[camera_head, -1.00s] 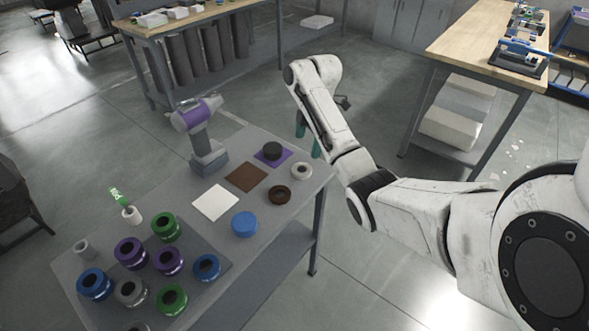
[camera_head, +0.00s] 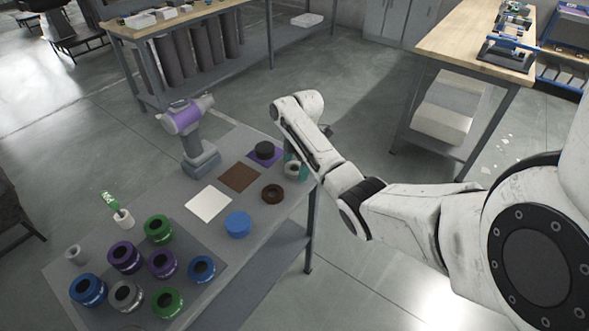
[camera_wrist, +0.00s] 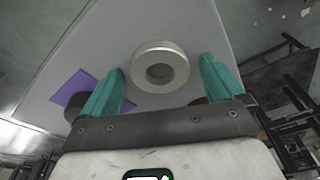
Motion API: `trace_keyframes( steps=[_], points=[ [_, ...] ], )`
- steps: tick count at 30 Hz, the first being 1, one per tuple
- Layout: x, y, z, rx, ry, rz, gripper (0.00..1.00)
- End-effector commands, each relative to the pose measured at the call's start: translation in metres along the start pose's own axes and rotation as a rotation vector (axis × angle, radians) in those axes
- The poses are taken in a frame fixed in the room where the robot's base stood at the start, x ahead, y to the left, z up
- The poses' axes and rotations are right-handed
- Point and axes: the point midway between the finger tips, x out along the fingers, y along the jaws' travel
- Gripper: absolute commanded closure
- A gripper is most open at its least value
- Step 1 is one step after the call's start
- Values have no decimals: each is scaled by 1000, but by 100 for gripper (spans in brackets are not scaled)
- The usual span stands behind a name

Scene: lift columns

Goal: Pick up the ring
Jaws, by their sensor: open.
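A pale grey ring (camera_wrist: 160,68) with a round hole lies flat on the grey table (camera_wrist: 130,25) in the wrist view. In the head view the ring (camera_head: 293,168) is at the table's far right end, partly hidden by my gripper. My gripper (camera_wrist: 163,75) has teal fingers, spread apart and empty. In the wrist view the ring shows between the fingertips and a little beyond them, with a gap on each side. The fingers (camera_head: 297,166) are mostly hidden behind my arm in the head view, and their exact height above the table is unclear.
A black round piece (camera_head: 265,150) sits on a purple square (camera_head: 278,158), near a brown ring (camera_head: 272,191), brown square (camera_head: 239,177), white square (camera_head: 208,203) and blue disc (camera_head: 238,224). A purple-grey drill-like tool (camera_head: 190,135) stands behind. Several coloured spools fill the near left.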

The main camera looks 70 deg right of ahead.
Motion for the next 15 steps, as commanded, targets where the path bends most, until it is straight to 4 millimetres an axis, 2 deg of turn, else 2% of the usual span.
trace_keyframes(
  steps=[3,15],
  points=[
    [0,0,0,0,0,0,7],
    [0,0,0,0,0,0,46]
  ],
)
